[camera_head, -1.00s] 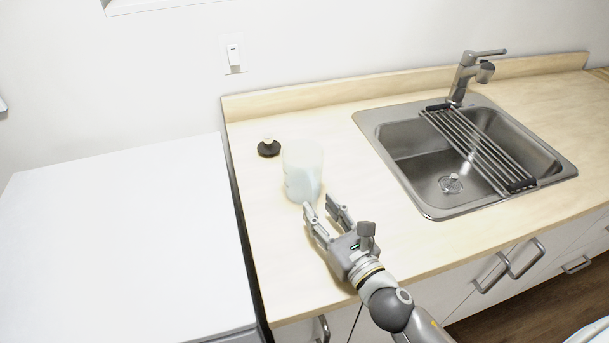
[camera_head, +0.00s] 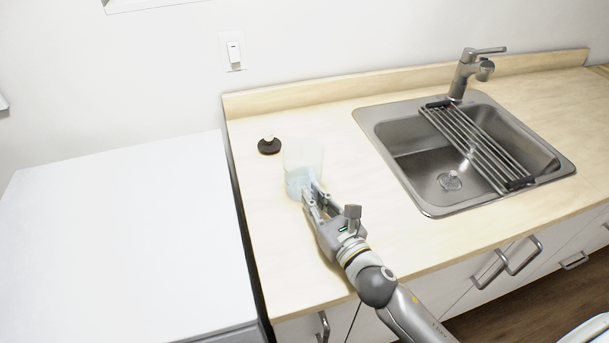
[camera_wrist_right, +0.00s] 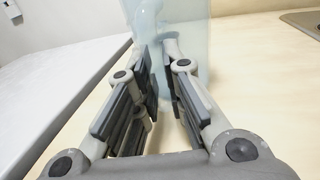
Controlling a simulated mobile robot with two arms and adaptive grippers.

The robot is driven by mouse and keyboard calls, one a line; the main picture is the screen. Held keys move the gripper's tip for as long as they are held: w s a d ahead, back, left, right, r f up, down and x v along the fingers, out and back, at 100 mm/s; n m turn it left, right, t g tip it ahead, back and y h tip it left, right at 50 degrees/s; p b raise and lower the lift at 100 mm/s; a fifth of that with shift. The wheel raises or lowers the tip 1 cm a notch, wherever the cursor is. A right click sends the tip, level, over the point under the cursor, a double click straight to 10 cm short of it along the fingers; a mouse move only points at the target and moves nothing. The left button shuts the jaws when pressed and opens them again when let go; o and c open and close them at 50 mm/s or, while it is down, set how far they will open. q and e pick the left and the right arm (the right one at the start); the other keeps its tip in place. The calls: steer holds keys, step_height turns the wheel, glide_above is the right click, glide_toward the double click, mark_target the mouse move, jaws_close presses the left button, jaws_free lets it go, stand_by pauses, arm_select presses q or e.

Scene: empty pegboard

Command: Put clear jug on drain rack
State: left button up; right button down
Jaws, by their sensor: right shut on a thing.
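The clear jug (camera_head: 301,158) is pale and see-through and stands upright on the wooden counter, left of the sink. My right gripper (camera_head: 312,190) is at the jug's near side, shut on its handle. In the right wrist view the fingers (camera_wrist_right: 163,85) close around the handle, with the jug body (camera_wrist_right: 180,35) just beyond. The drain rack (camera_head: 478,148), grey bars with black ends, lies across the right part of the sink. My left gripper is not in view.
A black round item with a light knob (camera_head: 269,146) sits just left of the jug. The sink (camera_head: 400,165) and its faucet (camera_head: 466,75) are to the right. The counter (camera_head: 370,235) between jug and sink is clear. A white surface (camera_head: 120,240) lies left.

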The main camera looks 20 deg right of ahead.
mark_target(317, 192)
steer(key=shift+r, duration=0.2)
steer(key=shift+r, duration=0.2)
step_height(317, 192, up, 2)
steer(key=shift+r, duration=0.15)
steer(key=s+r, duration=0.1)
steer(key=r, duration=0.1)
steer(key=s+r+p, duration=0.1)
steer(key=s, duration=0.1)
steer(key=s+a+r, duration=0.1)
steer(key=r, duration=0.1)
steer(key=shift+s+r, duration=0.25)
steer(key=shift+r, duration=0.1)
steer(key=s+a+r+p, duration=0.2)
steer(key=s+r+p, duration=0.2)
steer(key=s, duration=0.5)
steer(key=d+f+m+h+b, duration=0.1)
steer(key=d+f+m+h, duration=0.1)
steer(key=d+f+h, duration=0.2)
steer(key=d+f, duration=0.1)
steer(key=d, duration=0.2)
steer(key=shift+s+f+m, duration=0.2)
steer(key=shift+f+m, duration=0.05)
steer(key=shift+m, duration=0.05)
steer(key=shift+d, duration=0.1)
